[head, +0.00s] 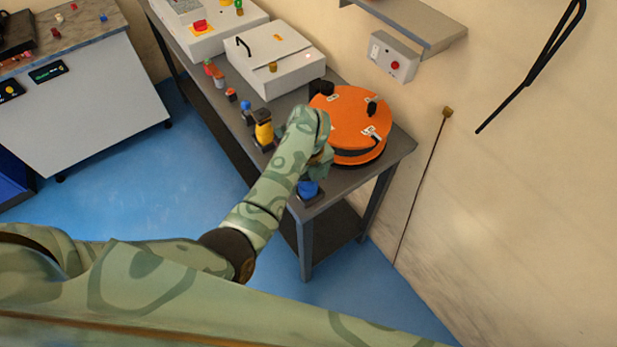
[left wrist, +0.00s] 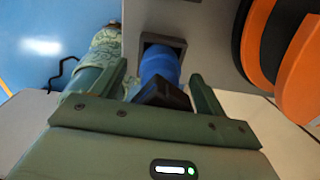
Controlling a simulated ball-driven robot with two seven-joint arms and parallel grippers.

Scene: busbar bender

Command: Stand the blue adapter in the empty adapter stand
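The blue adapter (head: 308,188) is at the near end of the grey table, just below my left gripper. In the left wrist view its blue body (left wrist: 160,65) rises from the square opening of a dark stand (left wrist: 178,43), with a dark end toward the camera. My left gripper (left wrist: 160,88) has its fingers apart on either side of the adapter, with gaps visible beside the blue body. In the head view the fingertips are mostly hidden by my arm. A yellow-and-black adapter (head: 263,130) stands farther along the table. My right gripper is not in view.
A large orange disc unit (head: 350,115) stands close right of my left gripper. Small blue (head: 246,106), orange (head: 231,95) and red (head: 209,67) parts line the table's left edge. A white box (head: 275,60) stands behind. Blue floor is free to the left.

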